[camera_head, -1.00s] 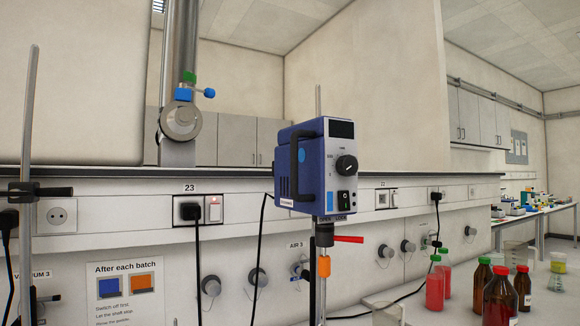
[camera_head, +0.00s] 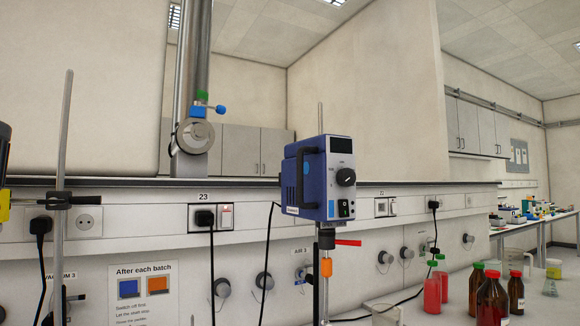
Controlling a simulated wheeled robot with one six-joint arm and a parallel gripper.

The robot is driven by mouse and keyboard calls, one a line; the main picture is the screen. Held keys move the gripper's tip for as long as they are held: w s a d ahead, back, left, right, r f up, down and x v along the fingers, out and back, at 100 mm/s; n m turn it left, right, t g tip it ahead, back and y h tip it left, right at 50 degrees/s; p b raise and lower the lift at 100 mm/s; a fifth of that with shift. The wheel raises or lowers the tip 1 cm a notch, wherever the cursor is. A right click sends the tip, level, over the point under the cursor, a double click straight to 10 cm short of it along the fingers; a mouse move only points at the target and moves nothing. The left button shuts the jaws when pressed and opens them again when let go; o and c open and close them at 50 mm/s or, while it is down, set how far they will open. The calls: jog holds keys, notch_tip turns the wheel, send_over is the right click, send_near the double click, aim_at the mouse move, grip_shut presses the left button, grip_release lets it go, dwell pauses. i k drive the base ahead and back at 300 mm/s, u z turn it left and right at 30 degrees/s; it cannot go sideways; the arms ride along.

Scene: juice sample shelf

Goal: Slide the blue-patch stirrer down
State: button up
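The blue-patch stirrer (camera_head: 319,178) is a blue box with a grey front, a black knob, a dark display, a black switch and a small blue patch at lower front. It sits high on a thin upright rod (camera_head: 320,116) that shows above it. Below it is a black clamp piece with a red lever (camera_head: 347,242) pointing right, and an orange collar (camera_head: 326,267) on the shaft beneath. The lower end of the shaft is out of frame. My gripper is not in view.
A second upright rod with a black clamp (camera_head: 64,200) stands at left. A dark object with a yellow part (camera_head: 4,205) is cut off by the left edge. Red-filled bottles (camera_head: 491,300) stand on the bench at right. A black cable (camera_head: 269,245) hangs left of the stirrer.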

aim_at(311, 190)
jog(key=k, duration=0.3)
jog(key=u, duration=0.85)
jog(key=i, duration=0.6)
jog(key=z, duration=0.35)
